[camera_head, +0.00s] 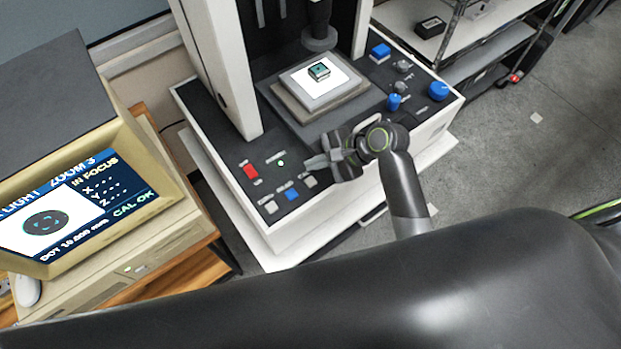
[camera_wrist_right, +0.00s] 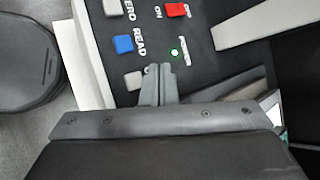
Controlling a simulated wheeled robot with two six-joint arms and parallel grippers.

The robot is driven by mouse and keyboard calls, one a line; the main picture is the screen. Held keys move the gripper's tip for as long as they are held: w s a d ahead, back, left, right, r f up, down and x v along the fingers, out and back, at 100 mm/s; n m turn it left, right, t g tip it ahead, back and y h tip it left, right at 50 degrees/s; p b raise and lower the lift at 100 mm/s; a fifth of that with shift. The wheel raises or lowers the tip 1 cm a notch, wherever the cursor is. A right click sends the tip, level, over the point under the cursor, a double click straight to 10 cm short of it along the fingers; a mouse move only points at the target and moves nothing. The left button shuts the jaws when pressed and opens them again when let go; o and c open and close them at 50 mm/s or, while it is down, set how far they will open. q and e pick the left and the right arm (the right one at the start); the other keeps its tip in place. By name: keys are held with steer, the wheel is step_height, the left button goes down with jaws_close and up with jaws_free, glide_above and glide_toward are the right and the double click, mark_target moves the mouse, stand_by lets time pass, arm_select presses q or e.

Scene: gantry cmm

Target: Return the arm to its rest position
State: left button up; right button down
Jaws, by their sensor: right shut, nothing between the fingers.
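My right gripper (camera_head: 318,163) is shut and empty over the front panel of the measuring machine (camera_head: 240,150). Its closed fingertips (camera_wrist_right: 158,72) show in the right wrist view close to a grey button (camera_wrist_right: 133,80); I cannot tell whether they touch the panel. Near them are a blue READ button (camera_wrist_right: 122,43), a grey ZERO button (camera_wrist_right: 112,7), a red ON button (camera_wrist_right: 175,9) and a lit green lamp (camera_wrist_right: 175,52). My right forearm (camera_head: 405,190) reaches in from the lower right in the head view. My left gripper is not in view.
A monitor (camera_head: 75,210) at left reads IN FOCUS and CAL OK. A small dark green part (camera_head: 319,71) sits on the bright stage under the probe (camera_head: 319,30). Blue knobs (camera_head: 438,91) stand at the panel's right.

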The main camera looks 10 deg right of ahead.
stand_by(0.4)
steer(key=s+d+r+n+h, duration=0.1)
steer(key=s+d+n+h, duration=1.1)
steer(key=s+d, duration=0.85)
step_height(320, 180, down, 34)
steer(key=s+n+g+y+b, duration=0.2)
steer(key=b, duration=0.6)
steer(key=s+f+b, duration=0.2)
steer(key=s+f, duration=0.5)
steer(key=f, duration=0.3)
steer(key=s+a+f+b, duration=0.1)
steer(key=s+f+b, duration=0.2)
steer(key=s+f, duration=0.4)
steer(key=shift+s+f+g+y+b, duration=0.3)
steer(key=shift+f+g+y, duration=0.1)
steer(key=shift+f, duration=1.1)
steer(key=shift+a, duration=0.1)
